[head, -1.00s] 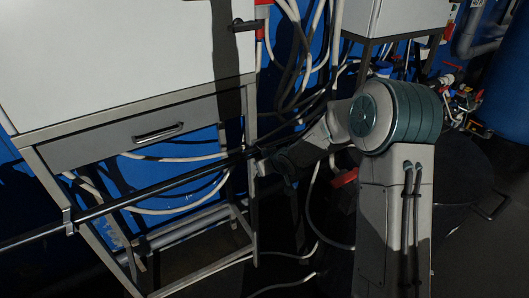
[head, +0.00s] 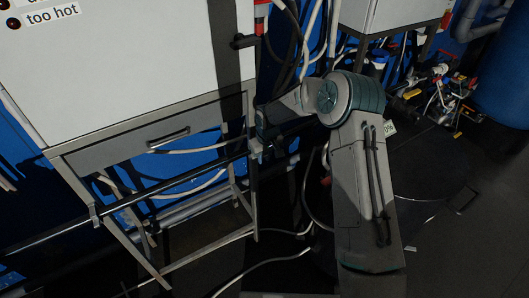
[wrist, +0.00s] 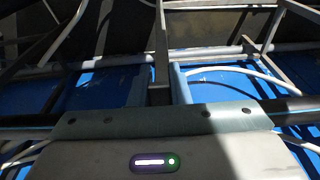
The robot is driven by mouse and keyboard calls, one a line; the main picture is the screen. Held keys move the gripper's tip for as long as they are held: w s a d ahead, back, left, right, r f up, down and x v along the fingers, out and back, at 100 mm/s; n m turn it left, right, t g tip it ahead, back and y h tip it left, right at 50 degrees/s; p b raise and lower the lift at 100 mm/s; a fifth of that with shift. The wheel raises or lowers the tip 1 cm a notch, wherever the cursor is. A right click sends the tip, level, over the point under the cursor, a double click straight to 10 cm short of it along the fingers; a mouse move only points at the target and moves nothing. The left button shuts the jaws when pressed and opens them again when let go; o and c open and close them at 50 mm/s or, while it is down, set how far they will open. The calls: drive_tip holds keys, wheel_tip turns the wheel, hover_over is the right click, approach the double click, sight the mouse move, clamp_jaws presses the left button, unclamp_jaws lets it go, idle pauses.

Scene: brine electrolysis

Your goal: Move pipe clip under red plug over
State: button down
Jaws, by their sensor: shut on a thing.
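A dark pipe (head: 190,178) runs slanting across the front of the cabinet stand; it also shows in the wrist view (wrist: 25,121). My gripper (head: 257,149) is at this pipe, beside the stand's right leg, and is shut on a small grey pipe clip (head: 254,146). The clip is small and partly hidden by the gripper. A red plug (head: 260,23) is above, at the cabinet's right edge. A second pipe clip (head: 95,213) sits on the pipe farther left. In the wrist view my gripper's body fills the bottom and hides most of the grip.
The white cabinet (head: 120,70) stands above a drawer (head: 150,143) with a bar handle. Pale hoses (head: 265,262) loop behind the stand and over the dark floor. A second cabinet (head: 385,14) is at upper right. Open floor (head: 470,240) lies at lower right.

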drive_tip(key=shift+a+r+g+h, duration=0.1)
drive_tip(key=shift+r+g+h, duration=0.15)
drive_tip(key=shift+g+h, duration=0.55)
drive_tip(key=shift+g, duration=0.4)
drive_tip(key=c, duration=1.4)
unclamp_jaws()
drive_tip(key=shift+w, duration=0.1)
drive_tip(key=shift+o, duration=0.2)
drive_tip(key=shift+r, duration=0.1)
drive_tip(key=r, duration=0.2)
drive_tip(key=r+b, duration=0.1)
drive_tip(key=r, duration=0.3)
drive_tip(key=shift+w+a+r, duration=0.2)
drive_tip(key=shift+w+r, duration=0.1)
drive_tip(key=shift+r, duration=0.35)
